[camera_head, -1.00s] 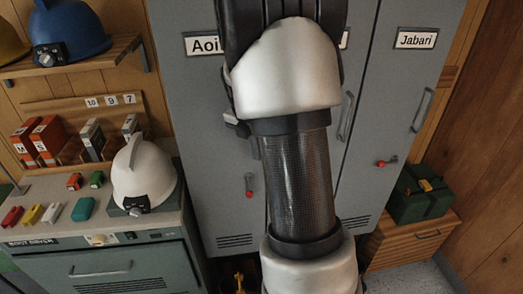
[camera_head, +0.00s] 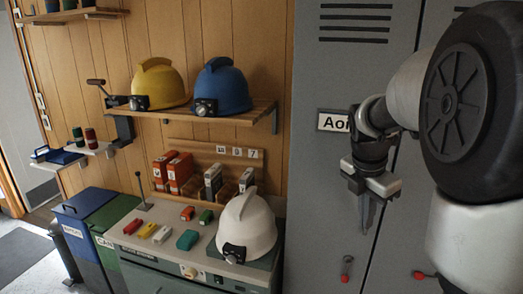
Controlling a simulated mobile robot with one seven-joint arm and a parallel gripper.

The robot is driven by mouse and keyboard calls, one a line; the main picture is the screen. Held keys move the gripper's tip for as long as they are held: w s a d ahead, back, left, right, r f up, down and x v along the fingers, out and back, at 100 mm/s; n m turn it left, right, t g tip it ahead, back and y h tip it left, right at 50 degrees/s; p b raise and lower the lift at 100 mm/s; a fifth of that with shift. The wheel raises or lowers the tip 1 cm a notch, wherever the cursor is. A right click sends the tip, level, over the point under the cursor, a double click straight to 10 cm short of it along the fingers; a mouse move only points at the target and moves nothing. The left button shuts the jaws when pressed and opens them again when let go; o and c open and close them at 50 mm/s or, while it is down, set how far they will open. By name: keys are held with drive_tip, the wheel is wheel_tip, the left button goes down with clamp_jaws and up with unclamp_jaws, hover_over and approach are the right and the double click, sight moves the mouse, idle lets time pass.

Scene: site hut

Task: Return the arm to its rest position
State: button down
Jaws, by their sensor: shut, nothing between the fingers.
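My arm stands at the right of the head view, folded, in front of the grey lockers (camera_head: 330,60). My gripper (camera_head: 366,225) hangs from it with the fingers pointing down, below the "Aoi" label. The fingers are together and hold nothing. The gripper is right of the white helmet (camera_head: 247,228) and apart from it. Part of the lockers is hidden behind my arm.
A boot dryer cabinet (camera_head: 160,272) bears the white helmet, several small coloured blocks and several boxes. A shelf (camera_head: 225,117) above holds a yellow helmet (camera_head: 160,82) and a blue helmet (camera_head: 220,85).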

drive_tip(key=s+a+r+m+t+y, duration=0.1)
drive_tip(key=s+a+r+m+t, duration=0.1)
drive_tip(key=s+a+m, duration=0.6)
drive_tip(key=s+a+r+m+t+y, duration=0.1)
drive_tip(key=s+a+m+t, duration=0.1)
drive_tip(key=s+a+m, duration=0.5)
drive_tip(key=s+m, duration=0.4)
drive_tip(key=m, duration=0.3)
drive_tip(key=shift+a+r, duration=0.4)
